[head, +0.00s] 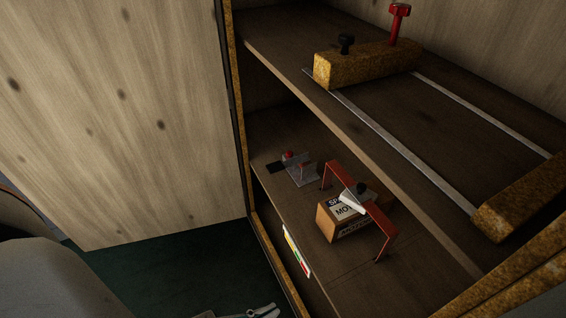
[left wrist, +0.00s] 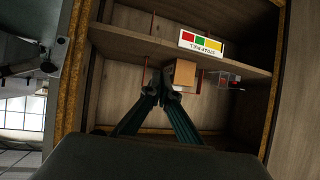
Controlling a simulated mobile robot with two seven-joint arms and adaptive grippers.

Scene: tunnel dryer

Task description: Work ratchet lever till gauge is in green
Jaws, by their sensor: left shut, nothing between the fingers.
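A red strap (head: 375,213) arches over a brown box (head: 342,227) with a white label on the lower shelf. On top of the strap is a pale lever piece (head: 352,203) with a black knob, which I take as the ratchet lever. The gauge (head: 297,252), a white plate with red, yellow and green fields, is on the shelf's front edge. In the left wrist view the gauge (left wrist: 201,44) reads "STRAP PULL" upside down; I cannot make out a pointer. My left gripper (head: 268,311) is low at the picture's bottom, outside the shelf. Its fingers (left wrist: 164,82) are shut and empty.
A grey plate with a red-knobbed clamp (head: 299,170) sits beside the strap on the lower shelf. The upper shelf holds a rusty yellow block (head: 366,65) with black and red knobs, on two metal rails. A cabinet post (head: 239,130) stands left; the dark green floor before it is clear.

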